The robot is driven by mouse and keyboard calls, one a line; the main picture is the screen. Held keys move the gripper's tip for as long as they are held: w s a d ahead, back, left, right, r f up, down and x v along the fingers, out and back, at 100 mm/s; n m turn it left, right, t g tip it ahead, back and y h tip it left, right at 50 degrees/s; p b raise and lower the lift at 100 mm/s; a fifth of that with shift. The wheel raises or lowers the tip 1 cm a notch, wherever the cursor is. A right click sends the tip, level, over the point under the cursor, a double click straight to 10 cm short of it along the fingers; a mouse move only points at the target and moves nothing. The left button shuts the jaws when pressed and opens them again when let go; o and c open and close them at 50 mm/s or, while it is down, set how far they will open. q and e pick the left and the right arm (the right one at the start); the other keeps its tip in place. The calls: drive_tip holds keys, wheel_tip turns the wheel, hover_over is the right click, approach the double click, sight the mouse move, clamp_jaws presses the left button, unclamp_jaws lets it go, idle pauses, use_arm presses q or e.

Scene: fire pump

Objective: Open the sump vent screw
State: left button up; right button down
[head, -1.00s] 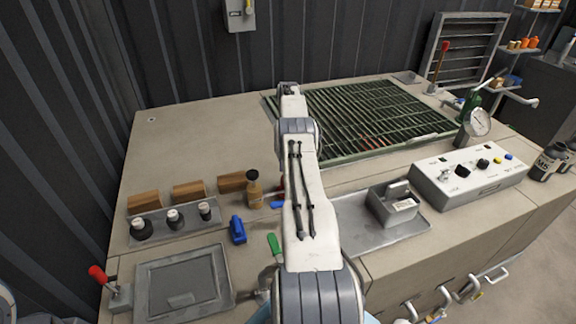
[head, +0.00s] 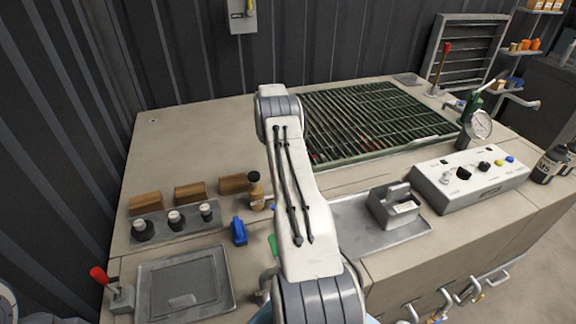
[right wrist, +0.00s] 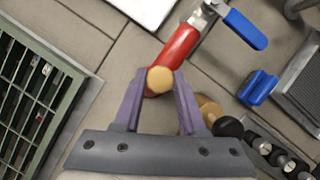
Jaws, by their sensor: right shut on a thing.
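In the right wrist view, a round tan knob (right wrist: 159,80) sits between the fingertips of my right gripper (right wrist: 159,82), which is shut on it. The knob is seen end-on at the near end of a red cylinder (right wrist: 178,52). It may be the sump vent screw, but I cannot tell for sure. A metal valve with a blue lever (right wrist: 244,28) adjoins the red cylinder. In the head view my right arm hides the right gripper, the knob and the red cylinder. My left gripper is not in view.
A tan cylinder with a dark cap (head: 256,190) and a blue block (head: 239,231) stand left of my arm. A row of black knobs (head: 175,221) is farther left. A green grating (head: 375,118), grey caddy (head: 393,206) and control box (head: 470,178) are to the right.

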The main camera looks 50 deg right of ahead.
drive_tip(key=shift+w+r+n+h, duration=0.2)
drive_tip(key=shift+w+n+h, duration=0.1)
drive_tip(key=shift+n, duration=0.4)
drive_tip(key=c, duration=0.5)
unclamp_jaws()
drive_tip(key=shift+o, duration=0.2)
drive_tip(key=shift+s+f, duration=0.1)
drive_tip(key=v, duration=1)
drive_tip(key=shift+r, duration=0.2)
